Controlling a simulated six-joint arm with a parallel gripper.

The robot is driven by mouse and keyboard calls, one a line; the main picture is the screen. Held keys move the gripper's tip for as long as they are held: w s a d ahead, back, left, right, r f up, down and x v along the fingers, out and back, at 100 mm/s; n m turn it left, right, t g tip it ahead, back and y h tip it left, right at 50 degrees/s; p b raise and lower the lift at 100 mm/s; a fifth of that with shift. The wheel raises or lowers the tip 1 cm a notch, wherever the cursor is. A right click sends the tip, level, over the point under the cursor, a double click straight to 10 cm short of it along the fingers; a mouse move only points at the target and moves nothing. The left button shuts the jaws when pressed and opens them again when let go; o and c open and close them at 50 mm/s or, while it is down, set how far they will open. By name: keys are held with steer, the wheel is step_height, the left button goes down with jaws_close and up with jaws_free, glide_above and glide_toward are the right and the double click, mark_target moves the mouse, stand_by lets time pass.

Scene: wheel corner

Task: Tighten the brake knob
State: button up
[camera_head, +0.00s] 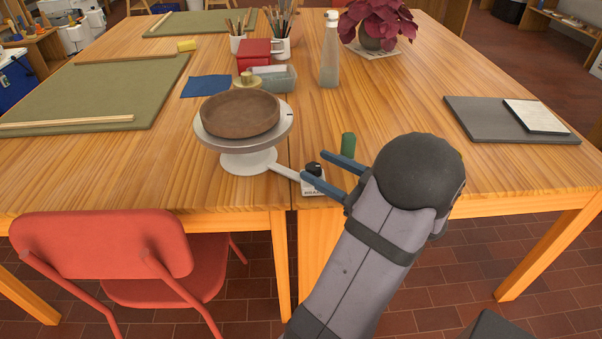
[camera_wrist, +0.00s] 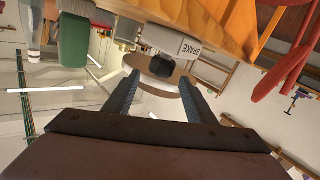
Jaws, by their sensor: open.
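The brake knob (camera_head: 313,168) is small and black. It sits on a pale block marked BRAKE (camera_head: 313,186), joined by a white bar to the banding wheel (camera_head: 249,160) at the table's front edge. My gripper (camera_head: 316,164) is open, its two blue fingers reaching from the right to either side of the knob. In the wrist view the knob (camera_wrist: 161,66) shows between the fingertips (camera_wrist: 158,77), below the BRAKE block (camera_wrist: 180,40). Gaps show beside the knob; I cannot tell whether either finger touches it.
A brown clay dish (camera_head: 240,114) rests on the wheel. A green object (camera_head: 348,145) stands close behind my fingers. A bottle (camera_head: 329,55), red box (camera_head: 255,53) and potted plant (camera_head: 376,25) stand farther back. The right tabletop has free room before the grey board (camera_head: 485,120).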

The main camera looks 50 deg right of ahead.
steer(key=f+m, duration=0.2)
steer(key=shift+s+f+m+h+b, duration=0.2)
steer(key=shift+s+m+h+b, duration=0.1)
steer(key=shift+w, duration=0.15)
steer(key=shift+w, duration=3.55)
steer(key=c, duration=1)
